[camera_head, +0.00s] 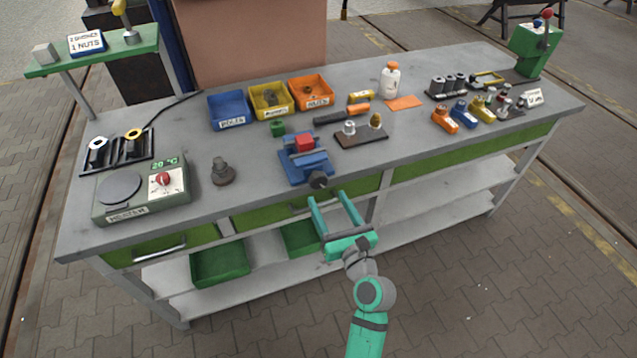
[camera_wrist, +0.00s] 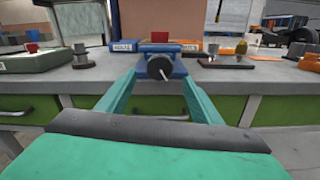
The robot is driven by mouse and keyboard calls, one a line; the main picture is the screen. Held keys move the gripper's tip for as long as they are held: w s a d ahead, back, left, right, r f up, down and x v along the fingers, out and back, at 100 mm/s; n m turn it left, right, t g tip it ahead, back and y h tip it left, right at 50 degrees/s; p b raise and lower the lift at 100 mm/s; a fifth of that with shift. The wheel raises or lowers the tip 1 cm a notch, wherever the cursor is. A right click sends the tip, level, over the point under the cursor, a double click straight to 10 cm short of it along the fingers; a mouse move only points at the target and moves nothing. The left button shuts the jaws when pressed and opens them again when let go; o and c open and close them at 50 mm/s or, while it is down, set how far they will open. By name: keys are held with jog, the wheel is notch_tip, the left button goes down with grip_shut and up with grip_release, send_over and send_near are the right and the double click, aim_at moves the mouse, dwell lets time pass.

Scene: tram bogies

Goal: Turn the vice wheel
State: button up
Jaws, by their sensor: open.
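The blue vice (camera_head: 306,165) stands at the front edge of the grey workbench, with a red block (camera_head: 304,142) at its top. Its dark round wheel (camera_head: 318,180) faces the front, over the bench edge. In the wrist view the wheel (camera_wrist: 159,67) shows a pale thin handle pointing down, and the vice's blue body (camera_wrist: 147,51) is behind it. My teal gripper (camera_head: 332,197) is open and empty in front of the bench, just short of the wheel. In the wrist view my gripper's fingers (camera_wrist: 160,85) stand to either side of the wheel, seemingly apart from it.
Blue (camera_head: 230,110), yellow (camera_head: 270,98) and orange (camera_head: 311,92) bins stand behind the vice. A heater (camera_head: 142,192) and a dark stepped part (camera_head: 222,171) are to its left. A dark plate (camera_head: 361,137) with fittings is to its right. Green drawers lie below the bench top.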

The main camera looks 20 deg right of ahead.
aim_at(319, 184)
jog(key=w, duration=0.7)
jog(key=shift+w+a, duration=0.15)
jog(key=shift+w, duration=0.25)
jog(key=c, duration=1.1)
